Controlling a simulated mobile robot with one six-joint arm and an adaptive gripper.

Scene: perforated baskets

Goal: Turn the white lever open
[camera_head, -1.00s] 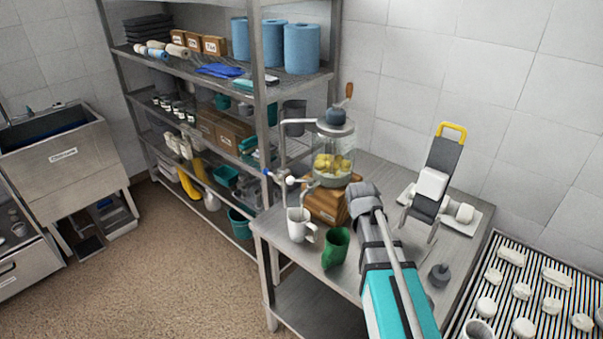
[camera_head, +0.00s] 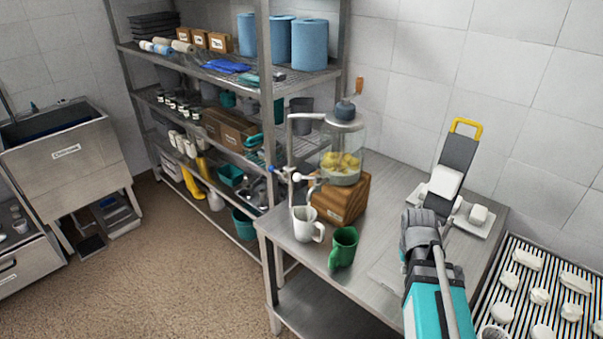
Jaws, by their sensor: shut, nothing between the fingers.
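The white lever (camera_head: 299,177) is on a small tap with a blue part, at the left of a clear jar (camera_head: 342,157) with yellow fruit in it. The lever is small here, and its exact angle is hard to tell. The jar stands on a wooden block (camera_head: 341,200). A white mug (camera_head: 308,225) stands below the tap. My gripper (camera_head: 420,222) is at the end of my arm, right of the jar and well apart from the lever. It looks shut and empty, and its fingertips are hard to make out.
A ribbed tray (camera_head: 553,262) with white pieces lies at right. A metal shelf rack (camera_head: 266,100) rises behind the jar.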

